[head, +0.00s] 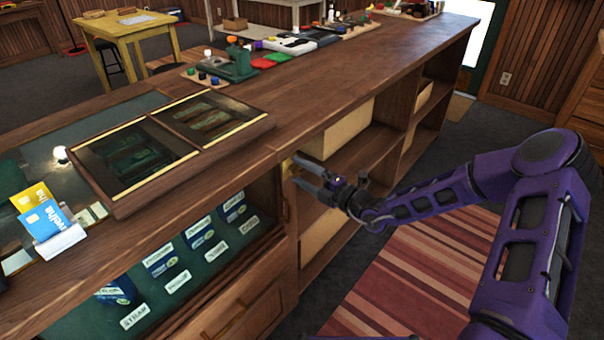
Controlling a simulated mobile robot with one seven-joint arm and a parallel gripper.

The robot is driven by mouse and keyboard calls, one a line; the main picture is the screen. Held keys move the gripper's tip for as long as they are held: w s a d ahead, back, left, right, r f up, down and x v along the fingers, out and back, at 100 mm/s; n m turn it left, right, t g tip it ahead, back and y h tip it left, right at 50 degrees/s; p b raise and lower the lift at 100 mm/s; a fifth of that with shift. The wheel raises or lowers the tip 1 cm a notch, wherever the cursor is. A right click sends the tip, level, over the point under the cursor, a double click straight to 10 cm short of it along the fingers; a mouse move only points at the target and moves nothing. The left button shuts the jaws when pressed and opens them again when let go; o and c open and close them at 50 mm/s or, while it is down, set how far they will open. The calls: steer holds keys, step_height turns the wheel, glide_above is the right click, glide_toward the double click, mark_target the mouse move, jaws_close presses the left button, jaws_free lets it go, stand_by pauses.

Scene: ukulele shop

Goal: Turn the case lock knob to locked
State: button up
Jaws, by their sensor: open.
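The display case (215,235) is set into the front of the wooden counter at the left, with blue boxes and white labels inside. A small brass-coloured piece (288,168) shows on the wooden post at the case's right end. It looks like the lock fitting, but the knob itself and its setting cannot be made out. My gripper (299,171) is open, its dark fingers pointing left at this post. The fingertips are close to the brass piece and partly cover it. I cannot tell whether they touch it.
The counter top (330,95) runs above my gripper, with open shelves holding cardboard boxes (349,130) just right of it. A drawer with a handle (225,320) lies below the case. A card holder (60,238) stands at left. A striped rug (400,285) covers the floor.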

jaws_close()
steer(key=shift+n+p, duration=0.4)
steer(key=shift+p, duration=0.05)
steer(key=shift+r+n+p, duration=0.1)
steer(key=shift+n+p, duration=0.7)
steer(key=shift+n, duration=0.3)
steer(key=n+p, duration=0.2)
steer(key=n, duration=0.3)
steer(key=n+p, duration=0.1)
steer(key=n, duration=0.8)
steer(key=shift+n, duration=0.4)
